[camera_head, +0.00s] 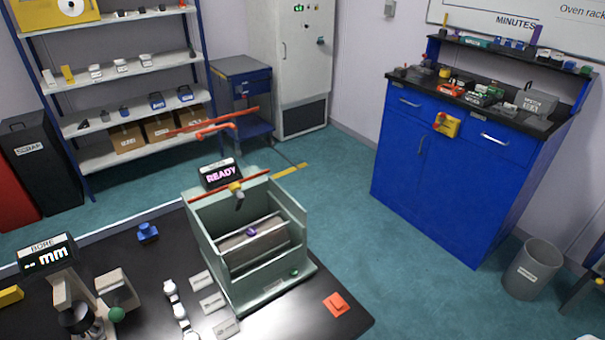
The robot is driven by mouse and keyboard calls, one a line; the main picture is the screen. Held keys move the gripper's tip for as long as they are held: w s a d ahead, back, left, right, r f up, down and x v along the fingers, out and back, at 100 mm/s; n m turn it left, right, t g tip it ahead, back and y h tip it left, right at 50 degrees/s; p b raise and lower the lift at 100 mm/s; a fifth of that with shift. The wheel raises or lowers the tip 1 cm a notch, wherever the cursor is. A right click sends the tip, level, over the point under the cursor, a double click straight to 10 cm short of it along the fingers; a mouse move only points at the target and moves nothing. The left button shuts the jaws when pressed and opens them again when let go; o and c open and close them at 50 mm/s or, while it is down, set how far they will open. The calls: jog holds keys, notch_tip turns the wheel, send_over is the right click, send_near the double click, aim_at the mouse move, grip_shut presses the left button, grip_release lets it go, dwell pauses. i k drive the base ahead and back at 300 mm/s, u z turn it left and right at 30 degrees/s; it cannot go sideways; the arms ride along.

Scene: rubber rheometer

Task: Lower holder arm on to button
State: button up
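A pale green open-topped machine (203,245) stands on the black bench with a lit READY display (220,174) at its back. A thin red bar (258,178) runs along its top rear edge, with a small yellow and dark piece (237,190) on it. A raised orange-red arm-like bar (215,128) shows above and behind the display; I cannot tell for sure whether it is the holder arm. A grey block with a purple piece (252,231) lies inside the machine. A small green button (294,273) sits at its front right, uncovered. My gripper is not in view.
A BORE gauge (75,300), white clips (172,290) and labelled tiles (212,302) crowd the bench left of the machine. An orange-red square (336,304) lies to its right. A blue cabinet (430,170) and bin (530,270) stand right, beyond clear floor.

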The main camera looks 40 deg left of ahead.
aim_at(236, 188)
jog(key=u, duration=0.05)
jog(key=i, duration=2.55)
jog(key=u, duration=1.85)
jog(key=i, duration=2.05)
jog(key=u, duration=2)
